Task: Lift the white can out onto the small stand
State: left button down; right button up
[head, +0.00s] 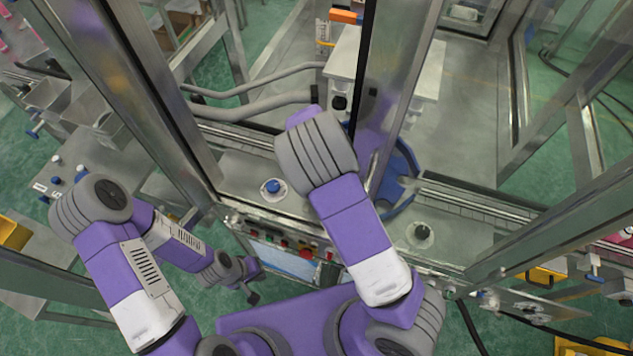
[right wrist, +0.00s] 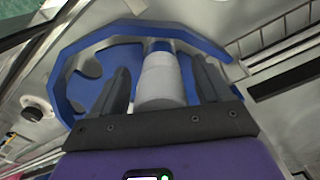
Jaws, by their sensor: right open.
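The white can (right wrist: 160,80) stands in a recess of the blue star-shaped wheel (right wrist: 88,68) in the right wrist view. My right gripper (right wrist: 161,76) is open, with one dark finger on each side of the can. Gaps show between fingers and can. In the head view my right forearm hides the can and the right gripper; part of the blue wheel (head: 404,165) shows beside it. My left gripper (head: 253,293) hangs low in front of the machine, away from the can; its jaws are too small to read. I cannot pick out the small stand for certain.
Metal frame posts (head: 150,90) rise on both sides of the reach. A blue knob (head: 272,187) and a black round fitting (head: 421,232) sit on the machine deck. A control panel (head: 285,258) runs along its front. A curved blue guide (right wrist: 190,38) surrounds the can's far side.

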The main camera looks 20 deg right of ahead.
jog(key=shift+c, duration=0.2)
grip_shut()
